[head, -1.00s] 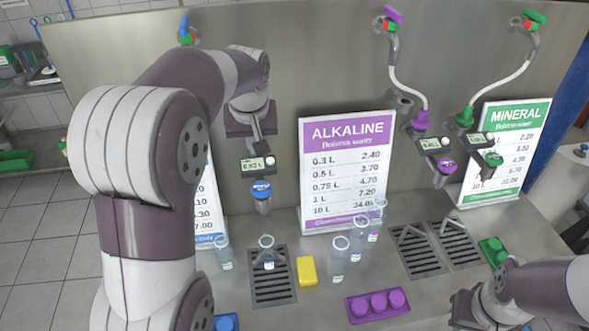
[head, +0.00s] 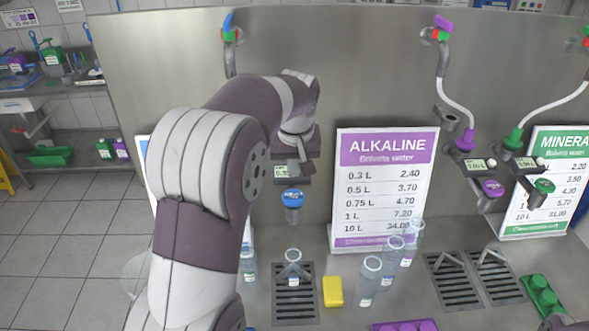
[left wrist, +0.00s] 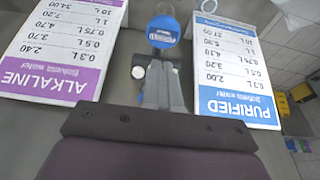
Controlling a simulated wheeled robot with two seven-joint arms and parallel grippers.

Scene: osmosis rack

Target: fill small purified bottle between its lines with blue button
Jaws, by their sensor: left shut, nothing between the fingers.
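The blue dispenser nozzle (head: 293,197) hangs from the steel wall, with a small display (head: 283,172) above it, partly covered by my left gripper. It also shows in the left wrist view as a blue round cap (left wrist: 163,31). A white round button (left wrist: 138,72) shows beside my left gripper's fingers. A small clear bottle (head: 293,272) stands upright on the grate under the blue nozzle; its water level and lines are too small to tell. My left gripper (left wrist: 164,88) is shut and empty, in front of the blue dispenser.
A yellow block (head: 333,291) lies right of the grate (head: 293,309). Several clear bottles stand nearby, one (head: 370,283) right of the block. The ALKALINE sign (head: 383,190) stands behind. Purple (head: 493,188) and green (head: 544,186) nozzles are farther right. The PURIFIED sign (left wrist: 238,65) shows in the wrist view.

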